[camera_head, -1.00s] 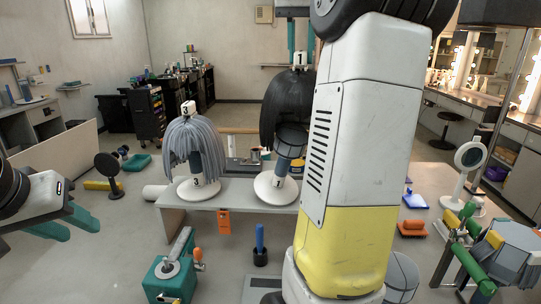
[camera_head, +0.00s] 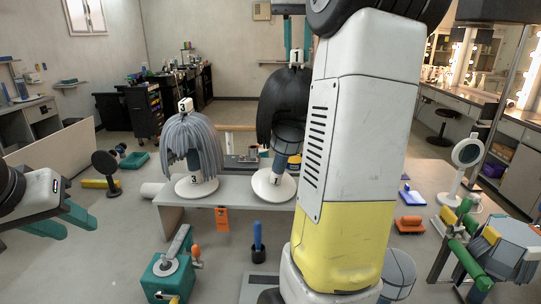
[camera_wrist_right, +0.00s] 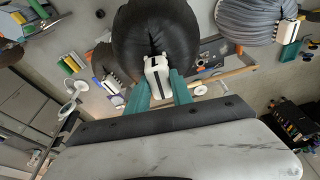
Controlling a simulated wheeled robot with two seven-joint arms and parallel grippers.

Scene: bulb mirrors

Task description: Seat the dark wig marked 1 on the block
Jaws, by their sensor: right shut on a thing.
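The dark wig marked 1 (camera_head: 280,98) hangs around the upper part of the block marked 1 (camera_head: 288,140), whose round white base (camera_head: 274,186) stands on the grey bench. My right gripper (camera_head: 297,52) is shut on the wig's white top tab; the teal fingers also show on that tab in the right wrist view (camera_wrist_right: 158,84). The block's top is hidden inside the wig, so I cannot tell whether the wig rests on it. My left gripper (camera_head: 72,222) is at the left, its teal fingers apart and empty.
A grey wig marked 3 (camera_head: 190,138) sits on its own block left of the dark wig. A teal clamp device (camera_head: 168,276) and a blue-handled tool (camera_head: 257,240) stand in front of the bench. A round mirror (camera_head: 467,152) stands at the right. My right arm hides the bench's right part.

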